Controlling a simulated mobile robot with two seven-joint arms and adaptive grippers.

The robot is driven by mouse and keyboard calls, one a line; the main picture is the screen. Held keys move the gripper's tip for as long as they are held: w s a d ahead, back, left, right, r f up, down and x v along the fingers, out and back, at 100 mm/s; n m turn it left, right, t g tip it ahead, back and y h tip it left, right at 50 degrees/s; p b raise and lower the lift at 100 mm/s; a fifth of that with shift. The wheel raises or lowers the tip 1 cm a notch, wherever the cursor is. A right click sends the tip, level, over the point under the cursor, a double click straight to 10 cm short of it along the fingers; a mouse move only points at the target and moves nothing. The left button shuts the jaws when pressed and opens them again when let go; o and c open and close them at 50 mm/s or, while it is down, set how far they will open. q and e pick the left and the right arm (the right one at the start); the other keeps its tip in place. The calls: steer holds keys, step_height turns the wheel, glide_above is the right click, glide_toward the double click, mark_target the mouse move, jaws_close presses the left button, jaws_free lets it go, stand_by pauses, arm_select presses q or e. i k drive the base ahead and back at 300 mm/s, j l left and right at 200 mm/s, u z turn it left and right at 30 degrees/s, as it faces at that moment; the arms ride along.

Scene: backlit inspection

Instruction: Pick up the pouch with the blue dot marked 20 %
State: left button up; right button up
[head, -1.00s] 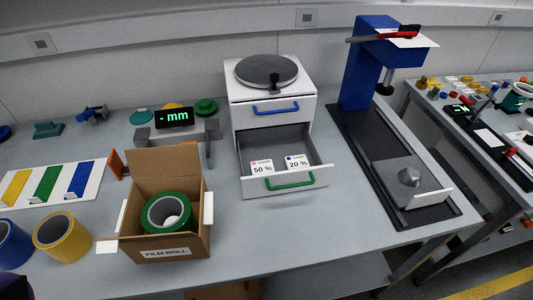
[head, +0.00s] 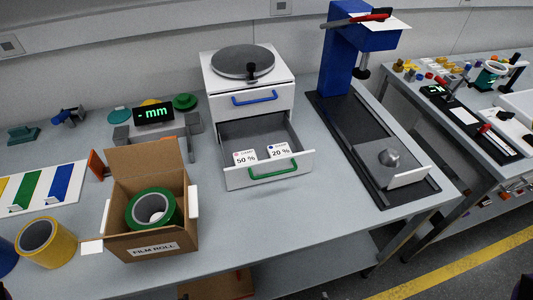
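The pouch with the blue dot marked 20 % (head: 279,151) is a small white packet lying in the open lower drawer (head: 233,182), on the right side. Left of it in the same drawer lies a similar pouch marked 50 % (head: 245,157) with a pinkish-red dot. The drawer has a green handle (head: 273,171) and belongs to a white cabinet (head: 222,100). Neither of my grippers can be made out in the head view.
A cardboard box labelled FILM ROLL (head: 177,238) with a green roll inside stands front left of the drawer. A blue stand on a black base (head: 345,135) is to the right. Bench surface (head: 310,215) in front of the drawer is clear.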

mark_target(279, 149)
steer(key=i+l+z, duration=0.15)
steer(key=l, duration=0.15)
steer(key=l+z, duration=0.2)
steer(key=l, duration=0.15)
steer(key=i+l+z, duration=0.15)
steer(key=l, duration=0.15)
steer(key=k+l, duration=0.25)
steer(key=l, duration=0.15)
steer(key=i+z, duration=0.15)
steer(key=i+j+u, duration=0.1)
steer(key=j, duration=0.25)
